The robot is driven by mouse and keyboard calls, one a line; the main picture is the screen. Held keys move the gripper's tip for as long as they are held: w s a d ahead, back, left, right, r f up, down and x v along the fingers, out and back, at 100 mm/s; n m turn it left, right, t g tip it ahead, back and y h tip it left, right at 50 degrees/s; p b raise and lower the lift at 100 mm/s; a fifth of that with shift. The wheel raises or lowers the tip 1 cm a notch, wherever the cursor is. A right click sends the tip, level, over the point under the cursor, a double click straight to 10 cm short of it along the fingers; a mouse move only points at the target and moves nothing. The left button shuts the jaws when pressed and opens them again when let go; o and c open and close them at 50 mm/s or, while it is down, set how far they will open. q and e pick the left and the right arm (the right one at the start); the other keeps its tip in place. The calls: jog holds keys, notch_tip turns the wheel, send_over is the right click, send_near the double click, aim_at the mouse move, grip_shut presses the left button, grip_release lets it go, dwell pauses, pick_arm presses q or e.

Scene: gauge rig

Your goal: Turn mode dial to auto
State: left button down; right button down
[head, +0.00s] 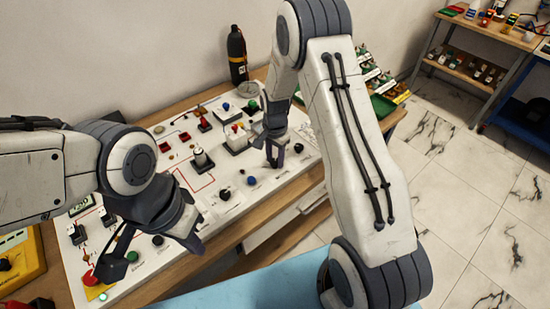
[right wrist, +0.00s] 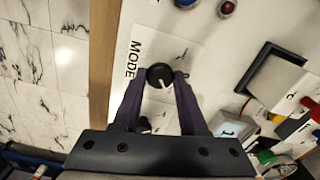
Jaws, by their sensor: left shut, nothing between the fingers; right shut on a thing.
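The mode dial (right wrist: 159,76) is a round black knob with a white pointer line, on a white panel plate marked MODE. In the right wrist view it sits between the tips of my right gripper (right wrist: 160,80), which is shut on it. The pointer slants toward the picture's lower right. An AUTO mark cannot be read. In the head view my right gripper (head: 275,160) reaches down to the panel, and its fingers hide the dial.
The white panel (head: 165,225) carries several knobs, switches and buttons, including a black knob (head: 298,148) right of my right gripper. A red button (right wrist: 226,8) and a white box (right wrist: 272,85) lie near the dial. A dark bottle (head: 237,55) stands behind.

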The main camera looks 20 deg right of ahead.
aim_at(275, 161)
jog(key=shift+c, duration=2.2)
grip_release()
notch_tip(275, 161, up, 11)
jog(key=b, duration=0.2)
jog(key=shift+f, duration=0.2)
jog(key=shift+a, duration=0.1)
